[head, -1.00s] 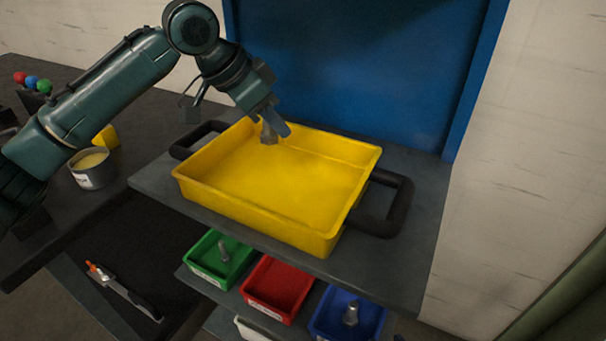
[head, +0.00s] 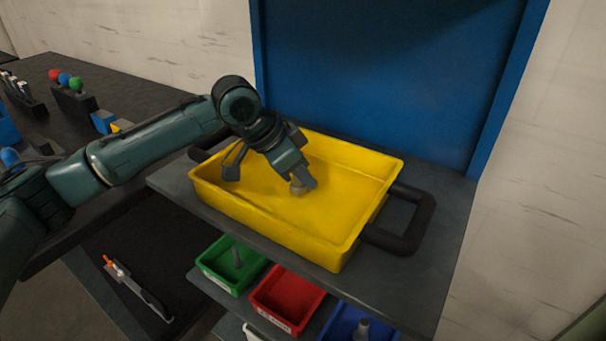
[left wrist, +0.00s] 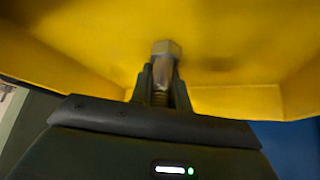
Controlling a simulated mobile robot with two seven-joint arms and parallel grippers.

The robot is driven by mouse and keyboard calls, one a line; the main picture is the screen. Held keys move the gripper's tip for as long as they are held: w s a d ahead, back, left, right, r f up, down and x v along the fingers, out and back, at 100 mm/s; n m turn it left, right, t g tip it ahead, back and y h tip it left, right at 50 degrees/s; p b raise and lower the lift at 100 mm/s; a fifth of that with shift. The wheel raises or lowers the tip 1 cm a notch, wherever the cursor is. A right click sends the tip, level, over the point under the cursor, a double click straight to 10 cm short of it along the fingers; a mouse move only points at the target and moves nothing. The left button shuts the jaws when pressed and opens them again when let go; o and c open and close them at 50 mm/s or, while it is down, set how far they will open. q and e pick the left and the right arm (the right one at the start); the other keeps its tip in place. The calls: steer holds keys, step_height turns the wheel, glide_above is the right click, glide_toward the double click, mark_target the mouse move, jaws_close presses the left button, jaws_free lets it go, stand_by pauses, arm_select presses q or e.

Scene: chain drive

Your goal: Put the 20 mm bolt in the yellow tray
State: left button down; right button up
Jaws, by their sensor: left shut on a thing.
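The yellow tray (head: 270,222) stands on the grey top shelf, and its dark handles stick out at both ends. My left gripper (head: 303,187) is inside the tray's outline, pointing down at its floor. It is shut on a metal bolt (head: 297,187), whose hex head shows past the fingertips. In the left wrist view the bolt (left wrist: 164,65) sits between the two fingers (left wrist: 160,88), with its threaded shank partly hidden by them. I cannot tell whether the bolt touches the tray floor. My right gripper is not in view.
Below the shelf are a green bin (head: 222,268) and a blue bin (head: 342,322), each holding a bolt-like part, and a red bin (head: 284,295) that looks empty. A blue panel (head: 380,80) rises behind the tray. A dark bench (head: 120,95) lies at the left.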

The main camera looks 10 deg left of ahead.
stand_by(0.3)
arm_select(q)
steer(key=c, duration=1.3)
jaws_free()
steer(key=shift+c, duration=0.2)
steer(key=p+v, duration=0.1)
steer(key=v, duration=1.1)
